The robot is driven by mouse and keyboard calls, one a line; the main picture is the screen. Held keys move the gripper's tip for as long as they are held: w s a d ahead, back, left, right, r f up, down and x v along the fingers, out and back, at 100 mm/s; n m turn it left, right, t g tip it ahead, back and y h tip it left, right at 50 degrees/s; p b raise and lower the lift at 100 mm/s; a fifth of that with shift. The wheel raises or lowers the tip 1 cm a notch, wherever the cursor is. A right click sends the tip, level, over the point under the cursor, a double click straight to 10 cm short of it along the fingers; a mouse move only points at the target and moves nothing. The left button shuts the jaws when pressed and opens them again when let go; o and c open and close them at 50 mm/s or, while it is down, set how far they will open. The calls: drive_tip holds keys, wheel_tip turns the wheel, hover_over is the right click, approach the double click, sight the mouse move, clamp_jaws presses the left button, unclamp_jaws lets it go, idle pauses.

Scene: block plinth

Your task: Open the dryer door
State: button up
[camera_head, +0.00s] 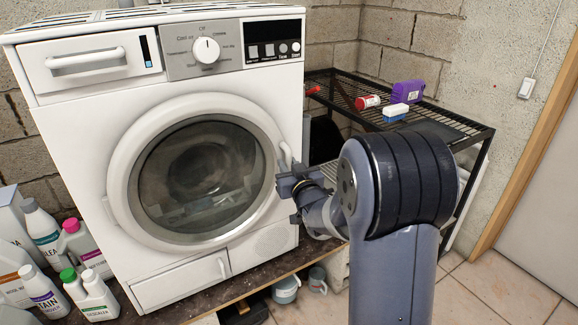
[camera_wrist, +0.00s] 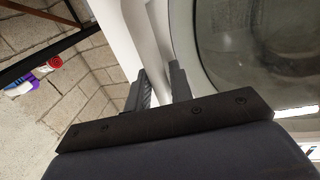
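The white dryer (camera_head: 70,110) stands at left. Its round door (camera_head: 130,170) with dark glass appears closed. The white door handle (camera_head: 284,157) is at the door's right edge; my gripper (camera_head: 291,178) is right at it and hides its lower part. In the wrist view, the two dark fingers of my gripper (camera_wrist: 159,85) stand apart, with the white handle (camera_wrist: 160,45) running down toward the gap between them. I cannot tell whether either finger touches it. The door glass (camera_wrist: 250,45) is to the right in that view.
A black wire rack (camera_head: 435,118) at right holds a purple container (camera_head: 407,92) and other small items. Several bottles (camera_head: 42,235) crowd the dryer's left side. Mugs (camera_head: 286,289) sit below the dryer's front edge. Tiled floor (camera_head: 505,285) is clear at lower right.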

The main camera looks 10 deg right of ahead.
clamp_jaws()
drive_tip(key=shift+s, duration=0.15)
idle(0.4)
